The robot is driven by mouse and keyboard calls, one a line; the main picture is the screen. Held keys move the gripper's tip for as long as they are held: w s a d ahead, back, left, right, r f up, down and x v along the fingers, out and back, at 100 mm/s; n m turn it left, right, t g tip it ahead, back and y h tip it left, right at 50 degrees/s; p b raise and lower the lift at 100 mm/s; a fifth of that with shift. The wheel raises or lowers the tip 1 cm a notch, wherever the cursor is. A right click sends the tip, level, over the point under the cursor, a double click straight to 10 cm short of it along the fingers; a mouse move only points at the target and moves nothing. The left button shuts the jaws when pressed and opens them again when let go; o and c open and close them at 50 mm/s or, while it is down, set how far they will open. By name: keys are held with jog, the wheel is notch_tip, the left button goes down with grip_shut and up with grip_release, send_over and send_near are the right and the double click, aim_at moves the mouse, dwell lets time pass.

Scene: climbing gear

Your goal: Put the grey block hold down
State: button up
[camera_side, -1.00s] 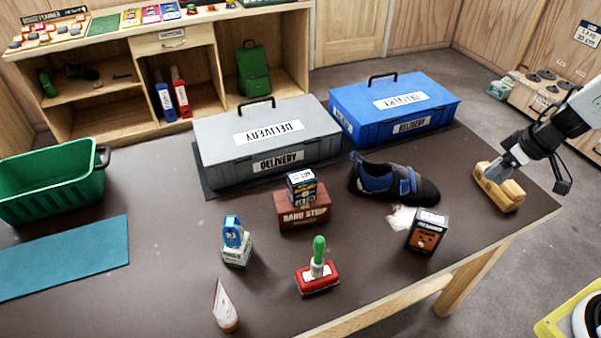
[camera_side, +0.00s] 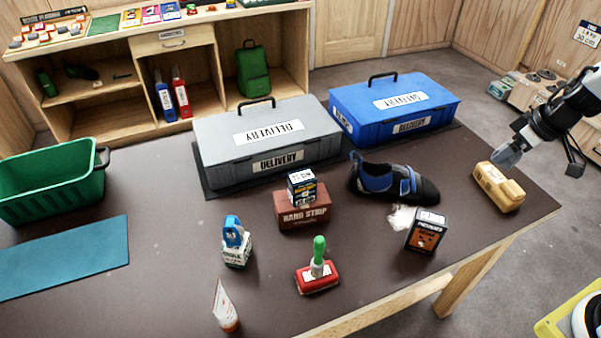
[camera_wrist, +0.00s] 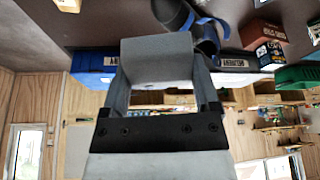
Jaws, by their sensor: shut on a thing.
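My gripper (camera_side: 510,150) is in the air above the right end of the dark table. It is shut on the grey block hold (camera_wrist: 157,62), which sits between the two fingers in the wrist view. In the side view the grey block hold (camera_side: 505,158) shows as a small grey shape at the fingertips. It hangs behind and above a tan block-like piece (camera_side: 498,187) on the table and looks clear of it.
A dark shoe (camera_side: 392,184) and a small dark box (camera_side: 426,231) stand left of the tan piece. A blue delivery box (camera_side: 393,107) and a grey one (camera_side: 268,142) stand at the back. The table's right edge is close.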

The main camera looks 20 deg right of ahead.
jog(key=w+a+n+y, duration=0.1)
jog(key=w+a+n, duration=0.3)
jog(key=a, duration=1)
jog(key=n+g+y, duration=0.1)
jog(key=n, duration=0.1)
send_over(362, 250)
notch_tip(362, 250, down, 8)
notch_tip(362, 250, down, 6)
jog(key=shift+s+d+f, duration=0.15)
jog(key=shift+s+d, duration=0.25)
jog(key=shift+f, duration=0.1)
jog(key=shift+f, duration=1.9)
jog(key=shift+f, duration=2)
jog(key=shift+f, duration=0.1)
